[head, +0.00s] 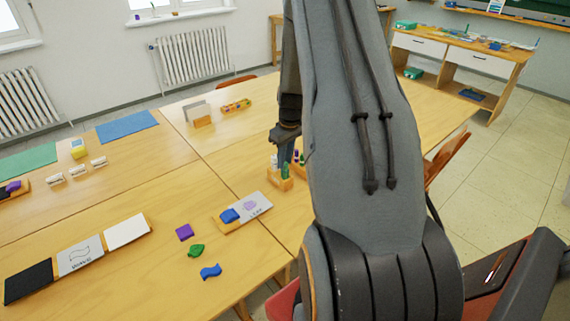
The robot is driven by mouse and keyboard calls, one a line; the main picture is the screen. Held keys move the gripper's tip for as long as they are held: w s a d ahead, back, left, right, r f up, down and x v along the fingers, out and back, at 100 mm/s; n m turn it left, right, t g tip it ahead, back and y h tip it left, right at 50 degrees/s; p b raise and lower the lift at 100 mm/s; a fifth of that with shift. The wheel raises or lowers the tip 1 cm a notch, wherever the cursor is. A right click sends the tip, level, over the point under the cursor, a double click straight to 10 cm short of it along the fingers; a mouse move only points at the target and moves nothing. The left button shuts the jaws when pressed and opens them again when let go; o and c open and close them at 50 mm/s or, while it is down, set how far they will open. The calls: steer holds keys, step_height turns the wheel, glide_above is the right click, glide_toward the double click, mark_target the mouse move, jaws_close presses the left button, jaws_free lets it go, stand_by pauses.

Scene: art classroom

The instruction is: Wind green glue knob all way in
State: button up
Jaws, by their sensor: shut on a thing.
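My gripper (285,152) points straight down over a small wooden holder (282,184) near the middle of the table. It is shut on the green glue (285,170), which stands upright in the holder. The knob is too small to make out, and how far it is wound cannot be told. A white stick (274,163) stands to the left of the green glue. Small purple and green tops (298,157) show to the right. My arm hides what lies right of the holder.
A wooden tray (229,227) with a blue piece and a grey card lies in front of the holder. Purple, green and blue shapes (196,250) lie loose nearby. A block rack (236,106) stands farther back.

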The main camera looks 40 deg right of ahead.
steer(key=n, duration=0.3)
steer(key=shift+n, duration=0.3)
steer(key=o, duration=1.5)
steer(key=m, duration=0.5)
steer(key=shift+m+p, duration=0.3)
steer(key=shift+m, duration=0.1)
steer(key=m+h, duration=0.1)
steer(key=m, duration=0.4)
steer(key=shift+m, duration=0.4)
